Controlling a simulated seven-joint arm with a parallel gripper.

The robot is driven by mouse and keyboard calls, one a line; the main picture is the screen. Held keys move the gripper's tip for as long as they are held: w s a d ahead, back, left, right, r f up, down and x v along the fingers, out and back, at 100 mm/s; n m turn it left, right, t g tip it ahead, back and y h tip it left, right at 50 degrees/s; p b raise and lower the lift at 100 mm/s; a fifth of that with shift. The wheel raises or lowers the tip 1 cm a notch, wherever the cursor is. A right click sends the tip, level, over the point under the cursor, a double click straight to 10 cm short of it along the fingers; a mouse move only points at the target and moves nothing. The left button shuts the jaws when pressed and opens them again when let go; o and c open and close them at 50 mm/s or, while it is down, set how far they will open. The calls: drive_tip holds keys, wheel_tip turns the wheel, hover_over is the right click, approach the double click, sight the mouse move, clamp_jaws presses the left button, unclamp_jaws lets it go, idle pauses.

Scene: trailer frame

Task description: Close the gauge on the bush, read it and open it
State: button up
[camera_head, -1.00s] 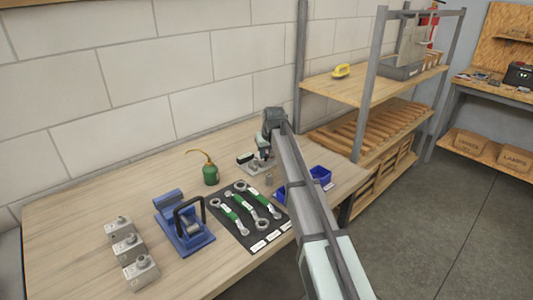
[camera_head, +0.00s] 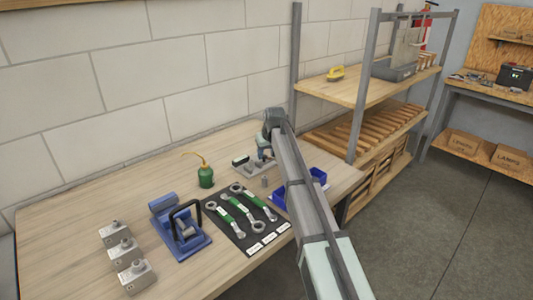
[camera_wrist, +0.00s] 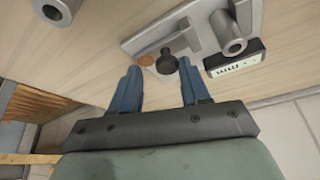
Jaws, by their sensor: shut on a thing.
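The gauge shows in the wrist view as a grey plate (camera_wrist: 140,42) with upright jaws, a black knob (camera_wrist: 168,61), a copper disc and a small display (camera_wrist: 234,62). The display's digits are too small and turned to read. A hollow grey bush (camera_wrist: 232,36) stands between the gauge's jaws; whether both touch it I cannot tell. My gripper (camera_wrist: 160,65) is shut on the gauge at the knob and disc, one blue finger on either side. In the head view the gauge (camera_head: 243,162) is partly hidden by my gripper (camera_head: 264,154).
A second grey cylinder (camera_head: 264,182) stands apart on the bench. Wrenches lie on a dark mat (camera_head: 212,210); a blue bin (camera_head: 318,175) stands beside. A green oil can (camera_head: 205,177), blue press (camera_head: 178,228) and several metal blocks (camera_head: 121,250) are left. A shelf (camera_head: 345,90) is behind.

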drive_tip(key=v, duration=1.4)
